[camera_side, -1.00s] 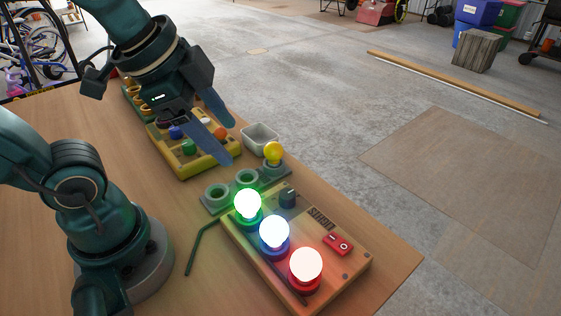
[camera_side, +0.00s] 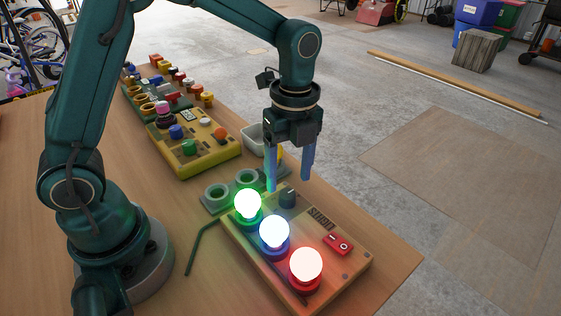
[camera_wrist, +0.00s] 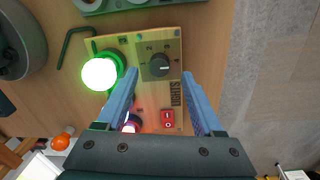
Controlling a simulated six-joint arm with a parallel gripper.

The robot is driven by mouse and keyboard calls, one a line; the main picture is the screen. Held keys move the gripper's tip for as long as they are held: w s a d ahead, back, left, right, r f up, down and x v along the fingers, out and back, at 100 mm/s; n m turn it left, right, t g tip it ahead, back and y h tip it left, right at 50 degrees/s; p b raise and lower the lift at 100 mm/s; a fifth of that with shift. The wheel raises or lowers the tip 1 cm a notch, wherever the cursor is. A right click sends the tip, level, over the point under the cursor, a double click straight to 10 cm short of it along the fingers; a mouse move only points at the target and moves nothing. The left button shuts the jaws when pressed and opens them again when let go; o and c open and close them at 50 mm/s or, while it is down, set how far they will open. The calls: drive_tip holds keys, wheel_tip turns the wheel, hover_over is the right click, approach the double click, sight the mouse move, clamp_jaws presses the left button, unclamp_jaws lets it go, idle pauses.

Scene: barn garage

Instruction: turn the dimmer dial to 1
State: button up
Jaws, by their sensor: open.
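The dimmer dial (camera_side: 287,198) is a dark knob on a square dark plate on the wooden switch board (camera_side: 330,262). In the wrist view the dial (camera_wrist: 159,66) has numbers 1 to 4 around it, and its pale mark seems to point right, towards the 4. My gripper (camera_side: 289,183) is open and empty, pointing down above the dial. In the wrist view its blue fingers (camera_wrist: 159,76) lie either side of the dial, apart from it. The green bulb (camera_side: 247,203), blue bulb (camera_side: 274,232) and red bulb (camera_side: 306,265) are all lit.
A red rocker switch (camera_side: 338,244) is on the same board. Behind stand a socket strip (camera_side: 217,193) with a yellow bulb, a white bin (camera_side: 252,138) and a yellow button box (camera_side: 205,158). A green hex key (camera_side: 200,248) lies left of the board.

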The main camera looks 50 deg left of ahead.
sight(287, 193)
drive_tip(key=shift+s+f, duration=0.1)
drive_tip(key=shift+f, duration=1.85)
clamp_jaws()
